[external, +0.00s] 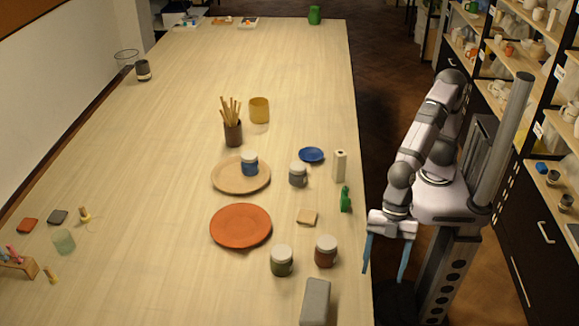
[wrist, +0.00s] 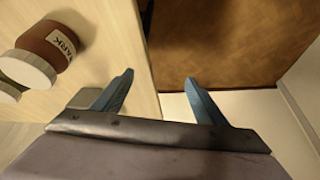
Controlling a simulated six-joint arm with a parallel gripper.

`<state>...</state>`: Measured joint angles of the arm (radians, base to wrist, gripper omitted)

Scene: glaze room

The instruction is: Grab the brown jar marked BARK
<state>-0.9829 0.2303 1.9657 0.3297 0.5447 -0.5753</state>
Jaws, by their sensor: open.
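The brown jar (external: 325,254) marked BARK stands upright with its pale lid on, near the table's right edge in the external view. In the wrist view the brown jar (wrist: 52,44) is at the upper left, and its label reads BARK. My gripper (external: 385,270) is open and empty, off the table's right edge, to the right of the jar and apart from it. In the wrist view my gripper (wrist: 158,80) shows two blue fingers spread wide, with only the table edge and floor between them.
A green jar (external: 282,260) with a pale lid stands just left of the brown jar. A grey block (external: 315,300) is in front. A tan piece (external: 307,217), a green bottle (external: 346,199) and an orange plate (external: 240,226) lie behind. The table's left half is mostly clear.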

